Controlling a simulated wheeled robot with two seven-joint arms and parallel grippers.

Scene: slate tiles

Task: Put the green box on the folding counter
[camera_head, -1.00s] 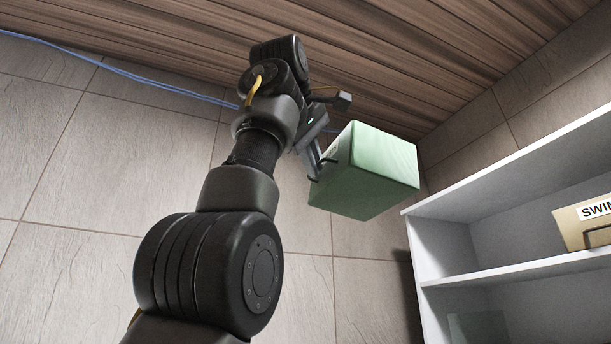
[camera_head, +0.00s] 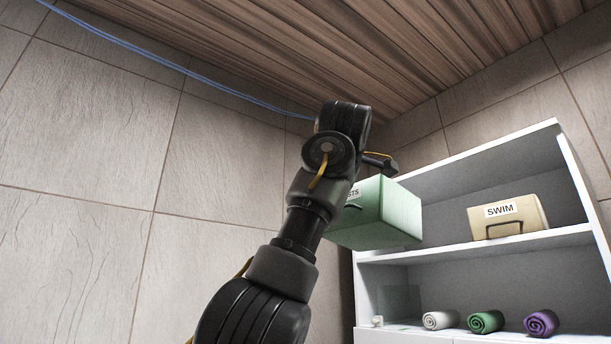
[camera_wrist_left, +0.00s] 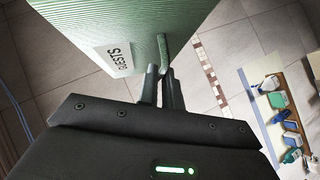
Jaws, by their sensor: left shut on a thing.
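The green box (camera_head: 392,212) is held up in the air in front of the white shelf unit in the head view. Its white label ends in "STS" there and reads "GUESTS" in the left wrist view, where the box (camera_wrist_left: 150,25) fills the top. My left gripper (camera_wrist_left: 163,72) is shut on the box's handle at its labelled face. In the head view my left arm hides the gripper's fingers. I cannot make out a folding counter for certain in either view. My right gripper is not in view.
The white shelf unit (camera_head: 465,245) stands at the right, holding a tan "SWIM" box (camera_head: 508,217) above and rolled white, green (camera_head: 486,321) and purple (camera_head: 541,323) towels below. The wrist view shows a pale surface (camera_wrist_left: 262,72) with several bottles at the right.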

